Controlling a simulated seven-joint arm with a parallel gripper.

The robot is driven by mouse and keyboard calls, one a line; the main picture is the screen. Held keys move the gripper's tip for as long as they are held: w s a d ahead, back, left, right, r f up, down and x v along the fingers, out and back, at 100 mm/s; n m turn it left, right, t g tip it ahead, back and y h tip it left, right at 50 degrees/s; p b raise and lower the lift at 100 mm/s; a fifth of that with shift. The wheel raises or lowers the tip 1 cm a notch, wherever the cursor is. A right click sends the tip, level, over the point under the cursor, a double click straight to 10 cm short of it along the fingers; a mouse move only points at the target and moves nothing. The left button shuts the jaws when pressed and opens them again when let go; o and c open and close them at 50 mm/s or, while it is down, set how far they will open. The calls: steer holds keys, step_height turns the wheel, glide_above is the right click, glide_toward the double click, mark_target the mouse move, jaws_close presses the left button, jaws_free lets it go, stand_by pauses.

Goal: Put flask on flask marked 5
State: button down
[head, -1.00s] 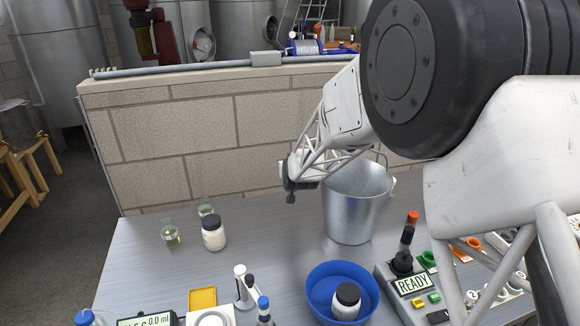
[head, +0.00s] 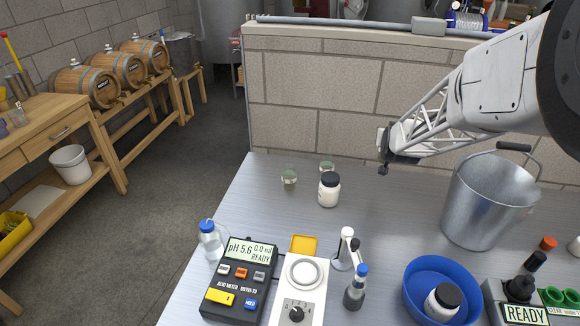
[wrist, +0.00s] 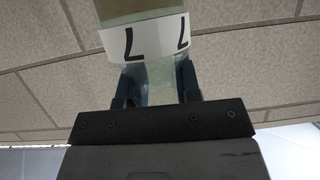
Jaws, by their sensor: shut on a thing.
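My gripper (wrist: 160,85) is shut on a clear glass flask (wrist: 150,12) with a white label band. Dark marks on the label look like a 7 and an L; its top is cut off by the frame. In the head view, my gripper (head: 384,166) is above the table's back part, right of the white jar, and the held flask cannot be made out there. Two small glass vessels stand on the table's back left: a nearer one (head: 289,180) and a farther one (head: 327,167). Their markings are too small to read, so I cannot tell which is 5.
A dark-lidded white jar (head: 329,192) stands beside the two vessels. A metal bucket (head: 488,205) is at right, a blue bowl (head: 412,300) holding another jar in front. An acid meter (head: 240,275) and a stirrer (head: 300,290) stand at front left. A block wall (head: 310,105) closes the back.

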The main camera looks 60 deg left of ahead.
steer(key=s+a+r+n+g, duration=0.1)
steer(key=s+a+r, duration=0.1)
steer(key=s+a, duration=0.4)
steer(key=s+a+r+n+g+y, duration=0.1)
steer(key=s+a, duration=0.4)
steer(key=s, duration=0.7)
steer(key=s+a+r+n+g+y, duration=0.1)
steer(key=s+a+r+n+g, duration=0.1)
steer(key=s+a, duration=0.4)
steer(key=s+r, duration=0.1)
steer(key=s, duration=0.1)
steer(key=shift+s+a+r, duration=0.2)
steer(key=shift+s+a, duration=0.15)
steer(key=shift+s, duration=0.05)
steer(key=shift+f, duration=2)
steer(key=shift+f, duration=2.05)
steer(key=shift+f, duration=0.2)
